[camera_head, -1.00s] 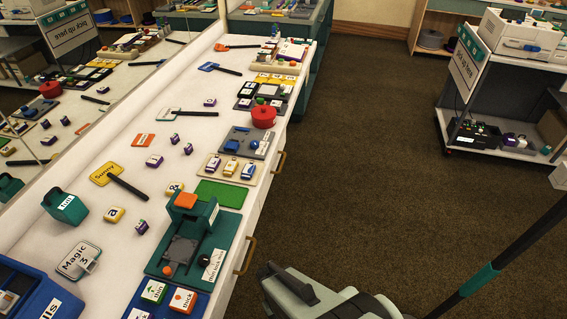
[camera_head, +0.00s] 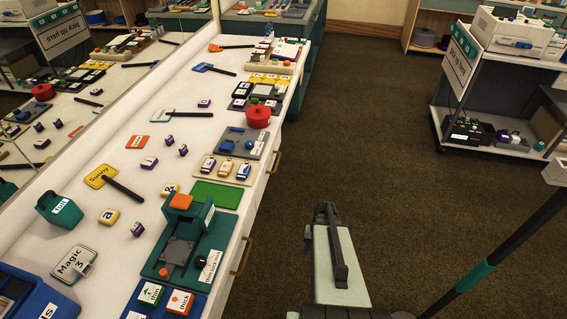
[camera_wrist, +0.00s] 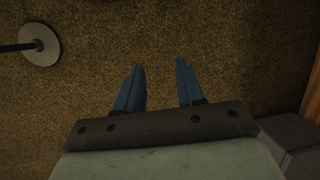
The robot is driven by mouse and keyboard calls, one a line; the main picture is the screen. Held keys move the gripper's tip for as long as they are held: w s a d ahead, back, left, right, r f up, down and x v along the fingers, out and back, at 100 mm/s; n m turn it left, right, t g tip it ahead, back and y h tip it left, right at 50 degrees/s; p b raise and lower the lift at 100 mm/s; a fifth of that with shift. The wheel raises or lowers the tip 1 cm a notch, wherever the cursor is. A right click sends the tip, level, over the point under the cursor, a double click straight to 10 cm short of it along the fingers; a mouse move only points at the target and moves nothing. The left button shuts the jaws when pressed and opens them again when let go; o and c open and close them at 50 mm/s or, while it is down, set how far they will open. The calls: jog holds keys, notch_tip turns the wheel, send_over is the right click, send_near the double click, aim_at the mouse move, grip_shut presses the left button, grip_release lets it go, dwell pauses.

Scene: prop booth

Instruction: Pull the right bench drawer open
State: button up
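The long white bench (camera_head: 75,219) runs along the left, and its front face shows two drawer handles. The farther brass handle (camera_head: 275,162) is beside the grey and tan boards; the nearer brass handle (camera_head: 243,256) is beside the green press board. Both drawer fronts look flush with the bench, seen at a steep angle. My gripper (camera_head: 325,208) is over the floor to the right of the bench, apart from both handles. In the wrist view my gripper (camera_wrist: 158,63) has its two blue fingers apart, with only carpet between them. No handle shows there.
A trolley (camera_head: 462,88) with a printer-like machine stands at the right. A dark pole with a green band (camera_head: 480,270) crosses the lower right. A round base with a rod (camera_wrist: 40,45) stands on the carpet in the wrist view. Brown carpet (camera_head: 350,120) is clear between bench and trolley.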

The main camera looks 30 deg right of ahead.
jog(key=w+d+r+m+t+y, duration=0.1)
jog(key=w+d+r+m+t, duration=0.15)
jog(key=w+d+r, duration=0.45)
jog(key=w+d+r+m+t+y, duration=0.1)
jog(key=w+d+r+t, duration=0.3)
jog(key=d, duration=0.5)
jog(key=w+r+n+t+y, duration=0.3)
jog(key=w+r+t+y, duration=0.3)
jog(key=w+r, duration=0.45)
jog(key=x, duration=1.3)
jog(key=shift+a+r, duration=0.25)
jog(key=shift+a, duration=0.2)
jog(key=shift+s, duration=0.1)
grip_shut()
